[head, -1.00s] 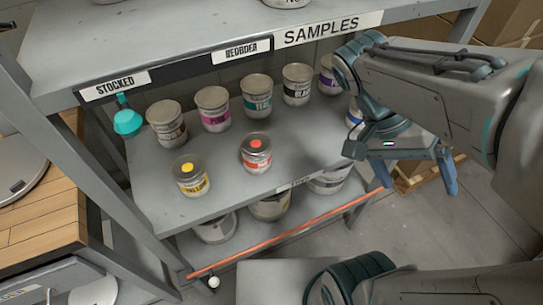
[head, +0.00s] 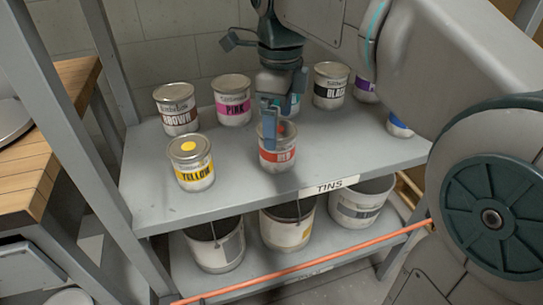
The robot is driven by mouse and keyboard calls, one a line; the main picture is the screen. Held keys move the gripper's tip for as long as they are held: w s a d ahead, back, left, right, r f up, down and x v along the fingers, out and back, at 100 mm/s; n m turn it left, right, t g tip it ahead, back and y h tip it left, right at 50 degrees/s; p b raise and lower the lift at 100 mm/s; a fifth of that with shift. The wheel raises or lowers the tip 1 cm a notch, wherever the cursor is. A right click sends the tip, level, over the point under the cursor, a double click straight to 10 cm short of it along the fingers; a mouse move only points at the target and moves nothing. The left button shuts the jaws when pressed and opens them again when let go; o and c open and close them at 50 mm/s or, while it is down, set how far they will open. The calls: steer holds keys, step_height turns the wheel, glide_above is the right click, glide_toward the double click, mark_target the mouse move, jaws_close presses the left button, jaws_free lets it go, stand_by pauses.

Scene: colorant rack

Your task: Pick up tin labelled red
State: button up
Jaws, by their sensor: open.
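The tin labelled red (head: 279,155) stands upright on the front of the grey shelf, with an orange-red band and a red dot on its lid. My gripper (head: 271,118) hangs at this tin from behind and above. One finger shows in front of the tin's upper left and covers part of the lid and side. The other finger is not clearly visible. I cannot tell whether the finger touches the tin.
The yellow tin (head: 192,170) stands to the left. Brown (head: 178,118), pink (head: 233,108) and black (head: 330,92) tins stand behind. A teal tin is mostly hidden by my gripper. Large pails (head: 287,232) fill the lower shelf, with an orange bar (head: 300,268) in front.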

step_height(320, 180, down, 7)
steer(key=b, duration=0.4)
steer(key=shift+w+a+f, duration=0.1)
steer(key=shift+w+f, duration=0.05)
steer(key=c, duration=1.1)
steer(key=shift+c, duration=0.2)
steer(key=shift+r, duration=0.25)
